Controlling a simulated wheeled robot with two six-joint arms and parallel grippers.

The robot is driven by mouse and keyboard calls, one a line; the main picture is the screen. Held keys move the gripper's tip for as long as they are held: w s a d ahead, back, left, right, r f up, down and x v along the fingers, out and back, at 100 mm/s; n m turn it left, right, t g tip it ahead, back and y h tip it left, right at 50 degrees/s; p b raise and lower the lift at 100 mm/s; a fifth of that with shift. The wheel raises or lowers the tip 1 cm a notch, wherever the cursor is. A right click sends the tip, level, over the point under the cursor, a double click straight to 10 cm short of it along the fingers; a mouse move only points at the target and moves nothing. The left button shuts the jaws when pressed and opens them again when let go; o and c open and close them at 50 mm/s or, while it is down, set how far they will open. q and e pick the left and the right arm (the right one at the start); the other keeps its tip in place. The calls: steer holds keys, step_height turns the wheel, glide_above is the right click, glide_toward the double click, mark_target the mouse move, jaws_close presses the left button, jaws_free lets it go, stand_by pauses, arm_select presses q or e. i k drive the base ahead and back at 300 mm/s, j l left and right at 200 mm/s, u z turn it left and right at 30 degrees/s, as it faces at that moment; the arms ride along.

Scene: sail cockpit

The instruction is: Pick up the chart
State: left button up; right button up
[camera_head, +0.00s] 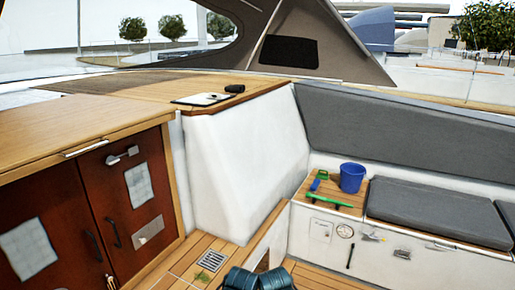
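A flat white sheet with dark edges (203,99), which looks like the chart, lies on the wooden ledge (150,88) at the back, left of centre. It seems to lie flat, and a small dark object (235,88) sits just beyond its right end. Its markings are too small to read. Neither my left nor my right gripper is in view.
A blue bucket (352,178) stands on the wooden seat at right, with a green brush (330,200) near it. Red-brown cabinet doors (130,195) are at left. Two dark teal rounded objects (258,279) are at the bottom edge. The floor has a grate (212,260).

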mark_target(204, 99)
steer(key=i+z, duration=0.65)
steer(key=i, duration=0.15)
steer(key=i+u, duration=0.2)
steer(key=u, duration=1.05)
steer(key=i+l+z, duration=0.15)
steer(key=i+l, duration=1.7)
steer(key=l, duration=0.1)
